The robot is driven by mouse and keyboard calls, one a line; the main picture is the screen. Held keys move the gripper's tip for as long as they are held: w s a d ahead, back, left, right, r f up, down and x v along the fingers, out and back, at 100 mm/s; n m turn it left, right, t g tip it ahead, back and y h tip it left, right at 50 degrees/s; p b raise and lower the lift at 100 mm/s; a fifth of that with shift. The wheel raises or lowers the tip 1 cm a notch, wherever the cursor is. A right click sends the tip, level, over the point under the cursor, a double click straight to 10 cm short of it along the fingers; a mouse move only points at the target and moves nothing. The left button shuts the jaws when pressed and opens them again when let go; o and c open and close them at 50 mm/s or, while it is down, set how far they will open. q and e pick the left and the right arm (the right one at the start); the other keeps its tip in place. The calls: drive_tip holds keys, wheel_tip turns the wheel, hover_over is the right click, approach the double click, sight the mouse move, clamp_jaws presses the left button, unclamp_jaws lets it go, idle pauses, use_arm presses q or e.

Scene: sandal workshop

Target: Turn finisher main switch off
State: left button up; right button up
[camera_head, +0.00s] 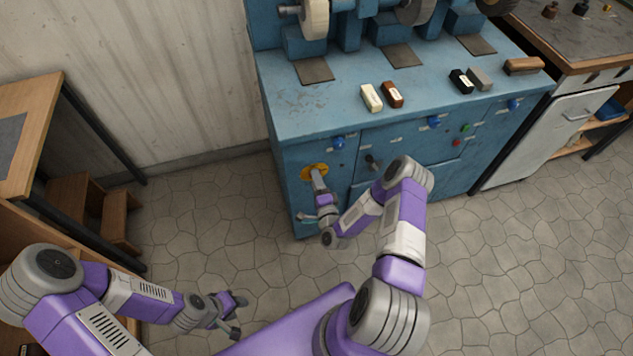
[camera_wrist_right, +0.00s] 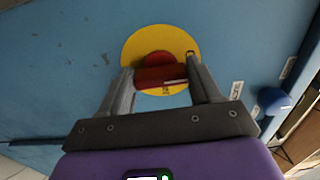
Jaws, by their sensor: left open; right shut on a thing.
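The finisher (camera_head: 310,110) is a blue machine against the wall. Its main switch is a red knob on a round yellow plate (camera_head: 314,170) at the left of the front panel. In the right wrist view the red knob (camera_wrist_right: 160,75) sits in the middle of the yellow plate (camera_wrist_right: 183,43). My right gripper (camera_wrist_right: 162,84) is shut on the knob, one finger on each side, and the fingers cover part of it. In the head view my right gripper (camera_head: 318,182) hides much of the switch. My left gripper (camera_head: 238,314) is open and empty above the floor.
Blue knobs (camera_head: 338,143), a green button (camera_head: 464,127) and a red button (camera_head: 456,142) are on the machine's front. Polishing bars (camera_head: 371,97) lie on its top. A wooden table (camera_head: 30,100) stands left. The tiled floor (camera_head: 530,250) at right is clear.

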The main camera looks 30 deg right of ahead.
drive_tip(key=o, duration=1.1)
drive_tip(key=shift+c, duration=0.2)
drive_tip(key=p+v, duration=0.1)
drive_tip(key=v, duration=0.6)
drive_tip(key=shift+s+p, duration=0.35)
drive_tip(key=shift+p, duration=0.05)
drive_tip(key=s+a+f+n+g+y+p, duration=0.1)
drive_tip(key=s+a+n+g+y, duration=0.2)
drive_tip(key=a+n, duration=0.4)
drive_tip(key=s+a+f+n+g+y+p, duration=0.1)
drive_tip(key=s+a+n+g+y, duration=0.2)
drive_tip(key=a+n+g+y, duration=0.2)
drive_tip(key=a+n+g, duration=0.2)
drive_tip(key=a+g, duration=0.1)
drive_tip(key=shift+g, duration=0.3)
drive_tip(key=s+a+r+n+g, duration=0.1)
drive_tip(key=s, duration=0.2)
drive_tip(key=s+a+r+n+g, duration=0.1)
drive_tip(key=s+g, duration=0.1)
drive_tip(key=s, duration=0.1)
drive_tip(key=s+a+r+n+g+p, duration=0.1)
drive_tip(key=s+n+g, duration=0.1)
drive_tip(key=s, duration=0.1)
drive_tip(key=shift+s+y, duration=0.15)
drive_tip(key=shift+y, duration=0.15)
drive_tip(key=shift+c, duration=0.2)
